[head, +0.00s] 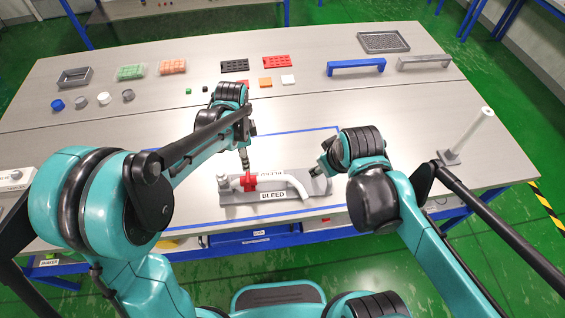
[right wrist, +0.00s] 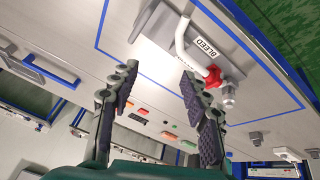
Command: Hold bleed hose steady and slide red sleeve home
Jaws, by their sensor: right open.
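The bleed fixture is a grey plate (head: 300,187) labelled BLEED, near the table's front edge. It also shows in the right wrist view (right wrist: 166,28). A white bent hose (head: 291,179) runs along it; in the right wrist view the hose (right wrist: 180,38) curves towards a red part (right wrist: 213,76). This red part (head: 248,181), perhaps the sleeve, sits at the plate's left half. My left gripper (head: 245,165) points down just above the red part; its fingers are too small to read. My right gripper (head: 321,166) is at the plate's right end; its fingers (right wrist: 159,74) are apart and empty.
A blue line (head: 310,131) frames the fixture area. A white post (head: 472,136) stands at the right. Blue and grey bar handles (head: 356,65), trays and small coloured blocks lie towards the back. The table's middle behind the fixture is mostly clear.

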